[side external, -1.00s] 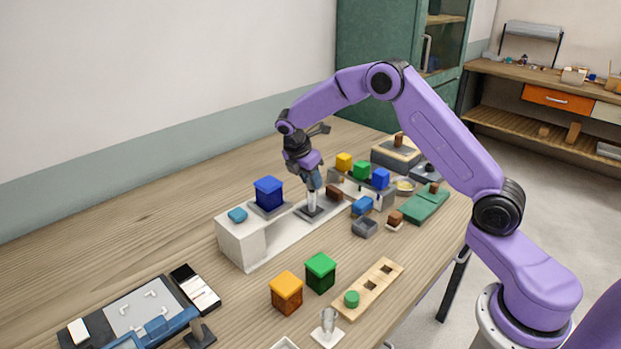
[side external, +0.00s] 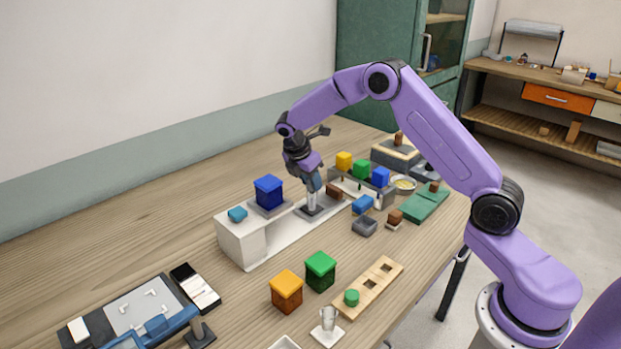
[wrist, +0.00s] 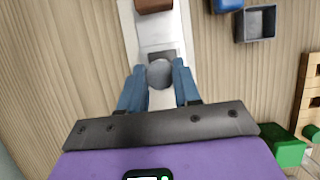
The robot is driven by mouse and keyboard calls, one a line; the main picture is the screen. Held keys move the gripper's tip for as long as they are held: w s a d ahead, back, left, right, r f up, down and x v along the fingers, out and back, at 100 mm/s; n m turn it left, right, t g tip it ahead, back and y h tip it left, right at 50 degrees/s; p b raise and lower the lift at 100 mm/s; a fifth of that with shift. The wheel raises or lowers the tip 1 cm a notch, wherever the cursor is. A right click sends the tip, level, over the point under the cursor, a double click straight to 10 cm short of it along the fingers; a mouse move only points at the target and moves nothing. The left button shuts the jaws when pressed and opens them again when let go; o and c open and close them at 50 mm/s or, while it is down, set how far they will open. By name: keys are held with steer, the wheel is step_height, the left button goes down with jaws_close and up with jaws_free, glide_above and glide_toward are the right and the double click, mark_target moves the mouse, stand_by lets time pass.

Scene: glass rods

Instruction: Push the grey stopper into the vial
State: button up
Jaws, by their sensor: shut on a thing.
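My gripper (side external: 312,190) points down over the white stand in the side external view. In the wrist view its two blue fingers (wrist: 159,88) close on the round grey stopper (wrist: 160,73) from both sides. The clear vial (side external: 311,203) stands upright below the fingers on a dark square base (side external: 318,212). The stopper is right above the vial's mouth. The fingers hide the stopper in the side external view, so I cannot tell how deep it sits in the vial.
A blue lidded box (side external: 268,191) stands left of the gripper on the white stand (side external: 240,241). A brown block (side external: 334,191) is close on the right. Orange (side external: 286,291) and green (side external: 320,271) boxes stand in front. The table at the back left is bare.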

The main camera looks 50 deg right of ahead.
steer(key=shift+f, duration=0.15)
steer(key=o, duration=0.7)
steer(key=v, duration=1.1)
steer(key=shift+a, duration=0.1)
stand_by(0.5)
